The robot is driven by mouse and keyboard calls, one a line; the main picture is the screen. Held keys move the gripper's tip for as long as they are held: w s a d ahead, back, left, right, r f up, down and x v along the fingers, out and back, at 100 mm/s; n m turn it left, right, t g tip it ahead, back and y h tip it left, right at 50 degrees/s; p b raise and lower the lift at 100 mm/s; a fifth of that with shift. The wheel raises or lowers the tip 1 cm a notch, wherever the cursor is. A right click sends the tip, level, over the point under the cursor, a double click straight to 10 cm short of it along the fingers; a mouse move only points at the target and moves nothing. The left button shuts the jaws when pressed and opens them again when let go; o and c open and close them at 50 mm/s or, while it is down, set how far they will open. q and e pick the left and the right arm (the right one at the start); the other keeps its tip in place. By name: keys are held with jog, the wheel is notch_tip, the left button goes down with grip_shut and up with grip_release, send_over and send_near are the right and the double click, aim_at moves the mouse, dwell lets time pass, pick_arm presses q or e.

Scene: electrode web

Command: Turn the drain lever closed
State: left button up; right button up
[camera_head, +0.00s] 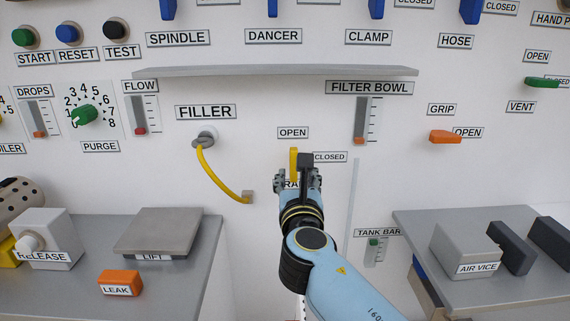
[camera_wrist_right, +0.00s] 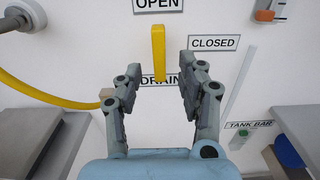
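The drain lever is a yellow bar (camera_head: 293,157) on the white wall panel. It stands upright, its upper end toward the OPEN label (camera_head: 292,132); the CLOSED label (camera_head: 330,157) is to its right. It also shows upright in the right wrist view (camera_wrist_right: 158,52), partly covering the DRAIN label. My right gripper (camera_head: 298,178) is open in front of the lever's lower part. In the right wrist view its fingers (camera_wrist_right: 161,78) are spread to either side of the lever's lower end, with gaps on both sides. Whether they reach its depth is unclear. My left gripper is not in view.
A grey shelf (camera_head: 275,71) juts out above. The filler hose (camera_head: 216,178) hangs to the left, and the filter bowl gauge (camera_head: 361,120) is up to the right. Counters (camera_head: 205,240) stand at both sides, the right one carrying the air vice (camera_head: 466,250).

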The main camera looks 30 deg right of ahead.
aim_at(294, 166)
jog(key=x, duration=0.7)
jog(key=shift+w, duration=0.3)
jog(key=shift+f, duration=0.1)
grip_shut()
